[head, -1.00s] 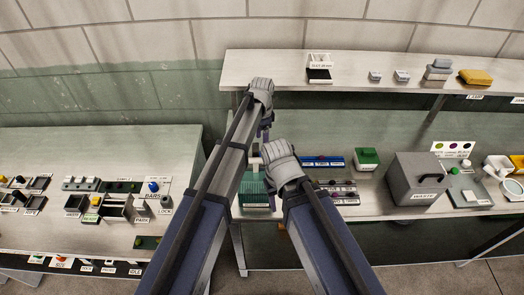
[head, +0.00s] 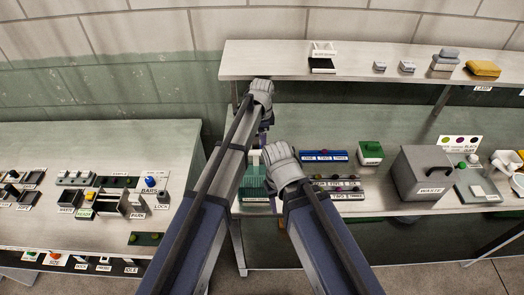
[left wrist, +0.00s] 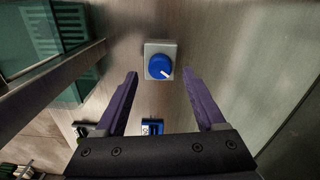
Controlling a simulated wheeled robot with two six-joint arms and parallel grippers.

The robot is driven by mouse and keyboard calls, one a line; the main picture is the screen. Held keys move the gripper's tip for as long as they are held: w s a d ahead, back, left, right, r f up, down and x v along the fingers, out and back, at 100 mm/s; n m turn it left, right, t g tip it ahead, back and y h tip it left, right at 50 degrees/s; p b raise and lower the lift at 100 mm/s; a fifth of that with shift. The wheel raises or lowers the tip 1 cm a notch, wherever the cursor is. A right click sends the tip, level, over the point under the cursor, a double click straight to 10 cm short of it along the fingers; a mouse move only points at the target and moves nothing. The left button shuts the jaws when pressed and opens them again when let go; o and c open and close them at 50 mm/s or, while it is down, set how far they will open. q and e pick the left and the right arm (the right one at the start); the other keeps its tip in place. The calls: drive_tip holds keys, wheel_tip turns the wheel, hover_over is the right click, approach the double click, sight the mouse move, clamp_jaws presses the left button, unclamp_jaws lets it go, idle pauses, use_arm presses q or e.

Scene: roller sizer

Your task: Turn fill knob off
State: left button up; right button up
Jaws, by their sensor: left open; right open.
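My left gripper (left wrist: 160,76) is open, with one purple finger on each side of the knob in the picture; contact cannot be told. In the head view my left gripper (head: 265,128) is the higher one, and the knob is not visible there. My right gripper (head: 302,188) is lower, over the bench, and its fingers are mostly hidden by its hand.
A grey waste box (head: 430,176) and a green-topped box (head: 370,153) stand on the right bench. A teal rack (head: 254,184) is beside my arms. A shelf (head: 270,62) runs above. The left table (head: 60,150) holds several controls, including another blue knob (head: 150,180).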

use_arm(q)
drive_tip(key=shift+f+b, duration=1.05)
drive_tip(key=shift+f, duration=0.55)
use_arm(e)
wheel_tip(320, 180, down, 3)
drive_tip(key=shift+f, duration=0.1)
use_arm(q)
drive_tip(key=shift+c, duration=0.3)
clamp_jaws()
